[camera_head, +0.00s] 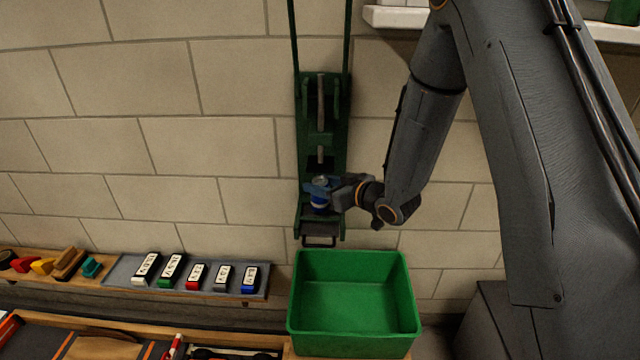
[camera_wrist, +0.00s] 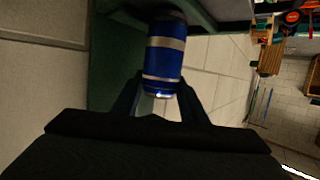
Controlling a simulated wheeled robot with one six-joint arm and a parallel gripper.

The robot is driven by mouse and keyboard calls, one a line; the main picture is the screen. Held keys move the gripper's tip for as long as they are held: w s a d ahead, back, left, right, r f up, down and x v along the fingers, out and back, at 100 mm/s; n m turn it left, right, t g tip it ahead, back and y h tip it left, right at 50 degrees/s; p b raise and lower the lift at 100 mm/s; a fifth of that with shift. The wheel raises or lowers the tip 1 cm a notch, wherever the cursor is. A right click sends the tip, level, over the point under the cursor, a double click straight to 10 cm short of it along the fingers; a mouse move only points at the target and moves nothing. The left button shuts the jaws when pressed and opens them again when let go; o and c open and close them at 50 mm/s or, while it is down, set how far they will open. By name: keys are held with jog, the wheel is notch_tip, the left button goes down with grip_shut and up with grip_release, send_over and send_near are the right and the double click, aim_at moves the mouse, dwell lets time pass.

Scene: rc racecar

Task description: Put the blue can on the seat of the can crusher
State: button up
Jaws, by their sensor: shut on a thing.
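The blue can (camera_head: 320,202) has silver bands and is between the fingers of my gripper (camera_head: 322,186). In the wrist view the can (camera_wrist: 164,58) fills the space between the two fingertips of my gripper (camera_wrist: 161,88), which is shut on it. The green can crusher (camera_head: 336,120) is mounted on the wall, with a grey handle down its middle. The can is in front of the lower part of the crusher, close to its seat. I cannot tell whether the can touches the seat. My gripper hides part of the crusher.
A green bin (camera_head: 352,255) stands open below the crusher. To its left is a grey tray (camera_head: 120,273) with several labelled pieces. A white shelf (camera_head: 395,17) is at the upper right. The wall left of the crusher is clear.

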jog(key=shift+f, duration=0.2)
jog(key=o, duration=1.1)
jog(key=shift+r, duration=0.1)
